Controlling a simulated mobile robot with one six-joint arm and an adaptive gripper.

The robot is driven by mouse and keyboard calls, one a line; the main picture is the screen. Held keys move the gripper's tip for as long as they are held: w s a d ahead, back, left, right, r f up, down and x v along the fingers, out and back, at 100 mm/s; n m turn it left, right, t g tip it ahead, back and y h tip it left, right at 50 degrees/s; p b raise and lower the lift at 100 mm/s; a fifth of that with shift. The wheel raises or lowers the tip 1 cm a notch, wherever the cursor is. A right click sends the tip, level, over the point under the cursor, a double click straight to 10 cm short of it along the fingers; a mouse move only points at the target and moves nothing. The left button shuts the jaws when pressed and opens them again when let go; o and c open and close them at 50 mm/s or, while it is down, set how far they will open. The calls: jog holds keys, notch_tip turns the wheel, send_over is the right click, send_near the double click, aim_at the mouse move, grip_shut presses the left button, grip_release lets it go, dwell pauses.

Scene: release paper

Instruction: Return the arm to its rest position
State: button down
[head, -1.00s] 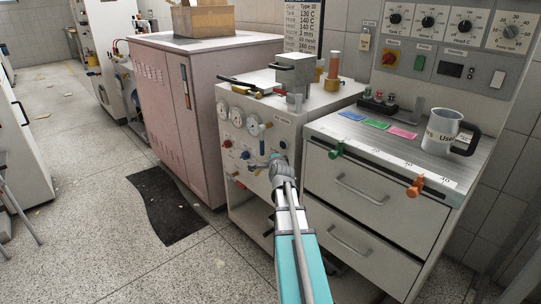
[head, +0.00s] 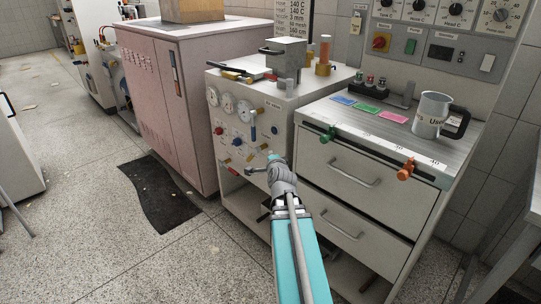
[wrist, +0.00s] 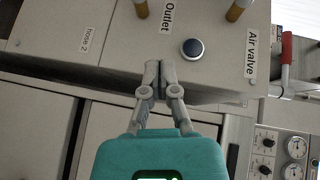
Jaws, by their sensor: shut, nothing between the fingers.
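My gripper (head: 275,165) is at the end of my teal and grey arm, low in front of the white gauge cabinet (head: 228,168) in the head view. In the wrist view my gripper (wrist: 159,82) has its two grey fingers together, with nothing between them. Beyond the fingertips in that view are a light panel labelled "Outlet" and "Air valve" and a dark blue round button (wrist: 192,49). I cannot tell whether the fingertips touch the panel.
A drawer unit (head: 350,205) stands right of the gauge cabinet, with a cup (head: 430,115), coloured cards and green and orange valves on it. A pink cabinet (head: 152,105) stands left. A dark mat (head: 160,195) lies on the floor, which is open at left.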

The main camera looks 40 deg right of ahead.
dwell(0.4)
jog(key=w+a+f+n+g+y, duration=0.1)
jog(key=a+f+n+g+y, duration=0.35)
jog(key=a, duration=0.65)
jog(key=w+a+f+n+g+y, duration=0.1)
jog(key=w+a+f+n+y, duration=0.15)
jog(key=a+f+n, duration=0.6)
jog(key=s+a+f+n+g, duration=0.1)
jog(key=s+a+n+g, duration=0.4)
jog(key=a, duration=0.5)
jog(key=s+a+f+n+g, duration=0.1)
jog(key=s+a+n+g, duration=0.3)
jog(key=s+a, duration=0.45)
notch_tip(320, 180, up, 31)
jog(key=p, duration=3.1)
jog(key=shift+w+a+r+y+p, duration=0.2)
jog(key=shift+w+a+y+p, duration=0.1)
jog(key=shift+w+y, duration=0.1)
jog(key=shift+a+t, duration=0.1)
jog(key=shift+t, duration=0.15)
